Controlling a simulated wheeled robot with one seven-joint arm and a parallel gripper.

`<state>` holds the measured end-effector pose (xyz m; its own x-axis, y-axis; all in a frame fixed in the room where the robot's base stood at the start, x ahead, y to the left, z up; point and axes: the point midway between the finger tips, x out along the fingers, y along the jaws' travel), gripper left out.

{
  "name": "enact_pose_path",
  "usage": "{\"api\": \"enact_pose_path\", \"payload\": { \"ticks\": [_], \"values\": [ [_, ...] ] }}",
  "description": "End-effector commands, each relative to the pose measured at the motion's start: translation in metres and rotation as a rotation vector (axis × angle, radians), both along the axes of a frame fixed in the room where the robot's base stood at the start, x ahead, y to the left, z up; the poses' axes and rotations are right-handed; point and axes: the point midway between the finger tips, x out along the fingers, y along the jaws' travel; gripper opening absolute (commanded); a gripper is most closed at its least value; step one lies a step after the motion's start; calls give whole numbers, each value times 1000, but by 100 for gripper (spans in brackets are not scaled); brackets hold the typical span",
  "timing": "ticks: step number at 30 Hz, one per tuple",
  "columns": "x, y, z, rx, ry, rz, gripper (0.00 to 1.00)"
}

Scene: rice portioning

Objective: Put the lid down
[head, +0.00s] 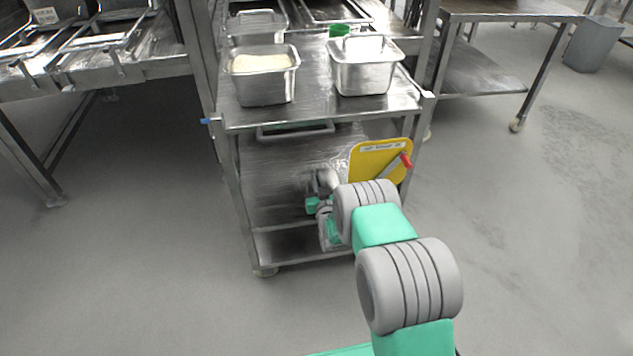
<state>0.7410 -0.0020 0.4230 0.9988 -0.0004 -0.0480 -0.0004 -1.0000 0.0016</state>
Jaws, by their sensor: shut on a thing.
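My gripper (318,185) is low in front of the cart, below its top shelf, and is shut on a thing. My wrist hides part of it, and the fingertips are hard to make out. A shiny metal surface (275,175) lies at and beyond the gripper; I cannot tell where the lid ends and the cart's lower shelf begins. An open steel pan (265,90) with white rice stands uncovered at the left of the top shelf. A second steel pan (362,80), with a handle across its top, stands to its right.
The steel cart (315,112) has bare top-shelf space in front of the pans. A yellow board (370,155) with a red-handled tool (405,160) is right of my gripper. Racks stand at the left, a table (500,8) and grey bin (594,45) at the right. Open floor surrounds the cart.

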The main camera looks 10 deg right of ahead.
Motion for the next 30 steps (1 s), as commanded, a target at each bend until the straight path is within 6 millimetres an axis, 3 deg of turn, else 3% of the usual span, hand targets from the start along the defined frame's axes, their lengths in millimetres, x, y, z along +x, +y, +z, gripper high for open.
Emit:
{"api": "enact_pose_path", "payload": {
  "ticks": [3, 4, 11, 21, 26, 30],
  "values": [
    [0, 0, -4, 0, -1, 0, 0],
    [0, 0, -4, 0, 1, 0, 10],
    [0, 0, -3, 0, 1, 0, 29],
    [0, 0, 4, 0, 1, 0, 31],
    [-32, 0, 6, 1, 5, 0, 31],
    [-70, 0, 7, 1, 5, -1, 31]
  ]
}}
